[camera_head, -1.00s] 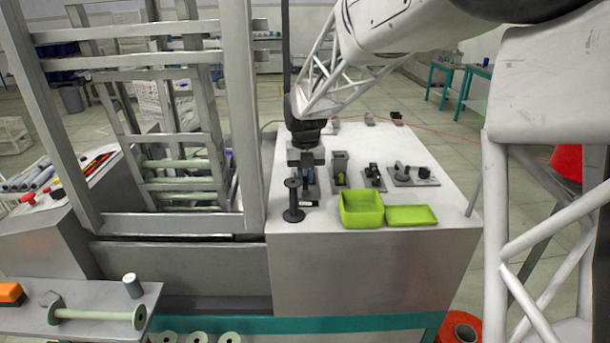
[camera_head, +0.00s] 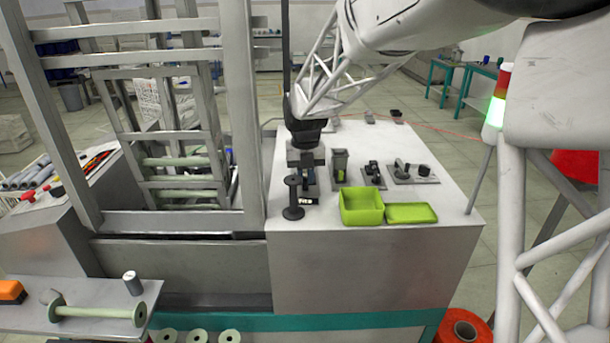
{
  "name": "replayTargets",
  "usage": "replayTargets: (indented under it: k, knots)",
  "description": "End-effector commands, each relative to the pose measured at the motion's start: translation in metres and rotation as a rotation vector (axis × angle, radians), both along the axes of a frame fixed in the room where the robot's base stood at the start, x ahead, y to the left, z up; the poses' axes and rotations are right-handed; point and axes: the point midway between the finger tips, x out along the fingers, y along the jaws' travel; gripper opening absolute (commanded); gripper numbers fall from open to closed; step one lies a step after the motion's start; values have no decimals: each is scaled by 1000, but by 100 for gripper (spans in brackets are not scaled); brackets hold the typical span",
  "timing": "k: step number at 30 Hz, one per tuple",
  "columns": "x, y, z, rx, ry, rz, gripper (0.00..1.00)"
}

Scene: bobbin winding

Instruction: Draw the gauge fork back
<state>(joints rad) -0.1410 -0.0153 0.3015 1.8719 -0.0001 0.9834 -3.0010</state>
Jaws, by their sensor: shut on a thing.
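My gripper (camera_head: 305,160) points down over the left part of the grey machine top. It is shut on a small part that I take for the gauge fork; the fingers and the dark body around them hide most of it. A black spool-shaped piece (camera_head: 293,200) stands upright just in front of and left of the gripper. A small dark block with a white label (camera_head: 306,201) shows low beside it. Whether the fork touches the spool-shaped piece cannot be told.
Right of the gripper stand a grey post fixture (camera_head: 339,166), a small black fixture (camera_head: 374,174) and a plate with black knobs (camera_head: 411,172). In front are a lime-green box (camera_head: 361,207) and its flat tray (camera_head: 411,213). A tall grey frame (camera_head: 243,110) rises close on the left.

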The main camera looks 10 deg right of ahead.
Motion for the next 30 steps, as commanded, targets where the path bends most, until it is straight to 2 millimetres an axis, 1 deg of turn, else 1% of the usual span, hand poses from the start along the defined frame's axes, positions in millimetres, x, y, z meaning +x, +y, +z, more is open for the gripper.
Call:
replayTargets:
  k: [8, 22, 30]
  knots:
    - [-8, 1, 0, 0, 0, 0, 6]
    - [-10, 1, -1, 0, 1, 0, 6]
    - [-16, 1, 0, 0, 0, 0, 6]
